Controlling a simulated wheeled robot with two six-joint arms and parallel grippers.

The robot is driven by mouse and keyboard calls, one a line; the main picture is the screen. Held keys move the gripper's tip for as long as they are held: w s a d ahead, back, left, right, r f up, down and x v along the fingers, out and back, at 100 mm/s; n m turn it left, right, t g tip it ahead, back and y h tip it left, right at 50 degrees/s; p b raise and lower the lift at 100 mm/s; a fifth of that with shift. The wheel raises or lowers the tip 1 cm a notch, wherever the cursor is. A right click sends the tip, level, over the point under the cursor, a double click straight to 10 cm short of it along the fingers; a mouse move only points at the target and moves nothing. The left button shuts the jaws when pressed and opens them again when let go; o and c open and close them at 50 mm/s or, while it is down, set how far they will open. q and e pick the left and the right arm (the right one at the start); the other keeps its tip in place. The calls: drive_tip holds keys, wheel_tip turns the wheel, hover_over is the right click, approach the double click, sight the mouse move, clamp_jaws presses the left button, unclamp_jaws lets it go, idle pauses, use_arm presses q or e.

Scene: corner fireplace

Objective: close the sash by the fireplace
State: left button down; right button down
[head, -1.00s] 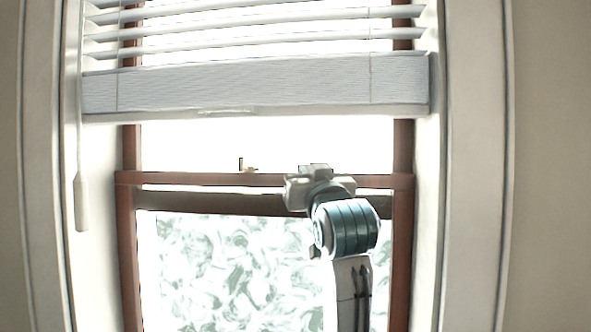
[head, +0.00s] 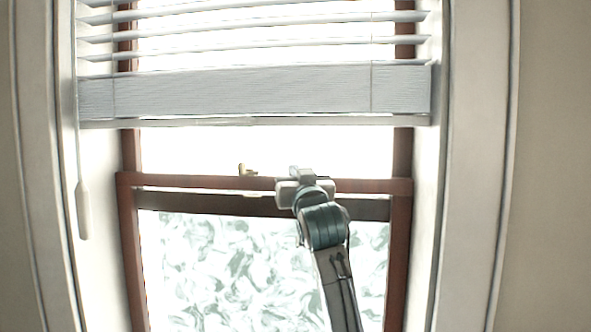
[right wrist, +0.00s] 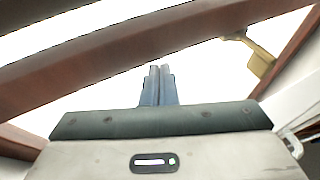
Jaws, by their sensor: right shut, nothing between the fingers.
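The sash (head: 350,186) is a brown wooden window frame. Its top rail runs level across the middle of the head view, above a pane with a swirled pattern (head: 215,265). A small brass latch (head: 247,170) stands on the rail, and it also shows in the right wrist view (right wrist: 260,60). My right gripper (head: 302,172) is in front of the rail, right of the latch. In the right wrist view its fingers (right wrist: 159,72) are together and empty, pointing toward a brown rail (right wrist: 130,62). I cannot tell if they touch it. My left gripper is not in view.
A white slatted blind (head: 250,90) hangs over the upper window, its bottom bar above my right gripper. A white wand (head: 83,208) hangs at the left. Pale casing (head: 473,180) and beige wall (head: 555,170) flank the window.

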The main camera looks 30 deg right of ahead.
drive_tip(key=shift+f, duration=0.25)
drive_tip(key=shift+f, duration=0.1)
wheel_tip(320, 180, down, 8)
drive_tip(key=b, duration=0.5)
drive_tip(key=shift+a, duration=0.15)
drive_tip(key=shift+s, duration=0.15)
